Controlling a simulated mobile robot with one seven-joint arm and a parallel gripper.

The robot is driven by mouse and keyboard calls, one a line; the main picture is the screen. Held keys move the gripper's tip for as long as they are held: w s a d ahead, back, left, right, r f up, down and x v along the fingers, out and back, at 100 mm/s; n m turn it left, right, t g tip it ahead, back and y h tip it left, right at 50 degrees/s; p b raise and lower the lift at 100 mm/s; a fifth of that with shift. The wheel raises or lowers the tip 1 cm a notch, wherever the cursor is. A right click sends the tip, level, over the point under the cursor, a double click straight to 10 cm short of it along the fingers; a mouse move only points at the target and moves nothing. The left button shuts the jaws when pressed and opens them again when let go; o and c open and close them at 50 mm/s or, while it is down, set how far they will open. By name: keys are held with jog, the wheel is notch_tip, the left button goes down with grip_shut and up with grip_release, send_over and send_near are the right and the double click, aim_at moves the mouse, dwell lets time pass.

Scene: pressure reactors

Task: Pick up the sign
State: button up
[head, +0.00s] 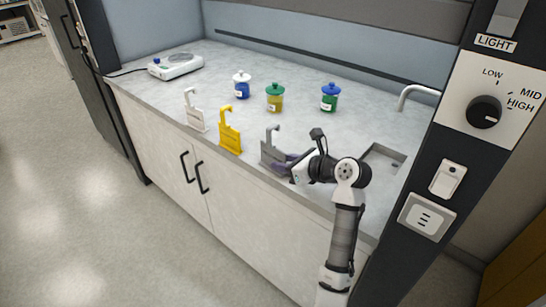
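Three hook-topped signs stand in a row along the front edge of the counter: a white sign (195,112), a yellow sign (229,132) and a grey sign (268,150). My gripper (283,163) is at the right side of the grey sign, with its dark purplish fingers close to or touching the lower part. The fingers and the sign overlap in the picture, so I cannot tell whether they grip it. The grey sign looks upright, and its lower right part is hidden by my gripper.
Behind the signs stand jars with a blue (241,88), yellow (275,100) and green (329,99) body. A white hotplate-like device (175,66) is at the far left. A sink (384,160) and tap (416,92) are at right, beside a dark control post (425,190).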

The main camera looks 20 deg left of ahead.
aim_at(276, 160)
jog(key=x, duration=0.2)
jog(key=p+x, duration=0.1)
jog(key=x, duration=0.1)
jog(key=shift+w+a+f, duration=0.15)
jog(key=shift+w+f, duration=0.15)
jog(key=shift+w, duration=0.15)
grip_shut()
